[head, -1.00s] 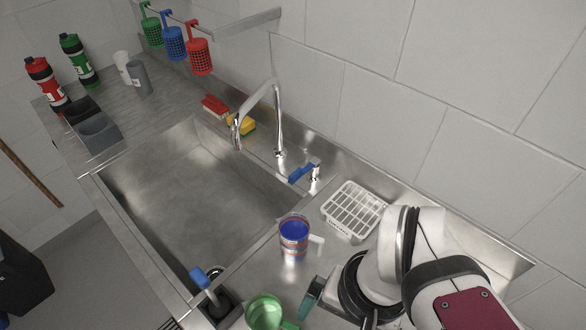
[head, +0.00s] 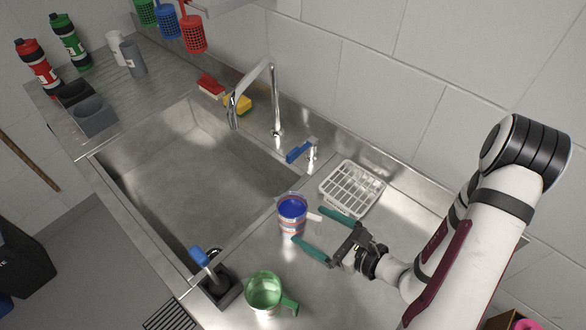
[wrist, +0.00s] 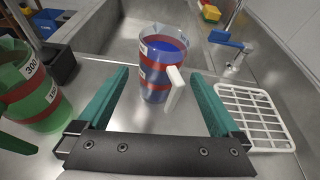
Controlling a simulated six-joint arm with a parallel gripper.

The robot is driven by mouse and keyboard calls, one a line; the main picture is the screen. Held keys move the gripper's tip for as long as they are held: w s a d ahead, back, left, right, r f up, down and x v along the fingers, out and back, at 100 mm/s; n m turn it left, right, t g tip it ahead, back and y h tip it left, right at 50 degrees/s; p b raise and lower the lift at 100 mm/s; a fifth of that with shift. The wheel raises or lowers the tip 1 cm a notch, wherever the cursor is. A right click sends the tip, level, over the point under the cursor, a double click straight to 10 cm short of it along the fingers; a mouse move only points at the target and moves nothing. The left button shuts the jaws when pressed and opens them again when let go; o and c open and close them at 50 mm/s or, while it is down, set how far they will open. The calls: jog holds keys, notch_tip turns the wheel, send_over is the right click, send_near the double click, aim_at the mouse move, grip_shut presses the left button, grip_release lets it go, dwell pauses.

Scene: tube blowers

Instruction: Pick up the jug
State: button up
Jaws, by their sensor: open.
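A clear jug with blue contents, red bands and a white handle (head: 292,217) stands upright on the steel counter, right of the sink. It also shows in the wrist view (wrist: 160,62), centred ahead of the fingers. My gripper (head: 309,225) is open, with green fingers pointing at this jug from its handle side. In the wrist view the handle lies between the two fingers (wrist: 160,76), and the jug's body is mostly beyond the tips. I cannot tell whether a finger touches it. A green jug (head: 264,291) stands nearer the front; it shows at the left of the wrist view (wrist: 33,90).
A white rack (head: 352,188) lies close to the right finger. The sink basin (head: 190,185) opens to the left. A blue-handled brush in a dark holder (head: 222,290) stands by the green jug. The tap (head: 276,105) and a blue lever (head: 299,151) rise behind.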

aim_at(302, 225)
jog(key=f, duration=0.2)
jog(key=m, duration=0.1)
jog(key=shift+w+a+f+h, duration=0.15)
jog(key=shift+a+f+h, duration=0.15)
jog(key=shift+f, duration=0.1)
jog(key=x, duration=0.6)
jog(key=shift+w, duration=0.1)
jog(key=shift+r, duration=0.1)
grip_shut()
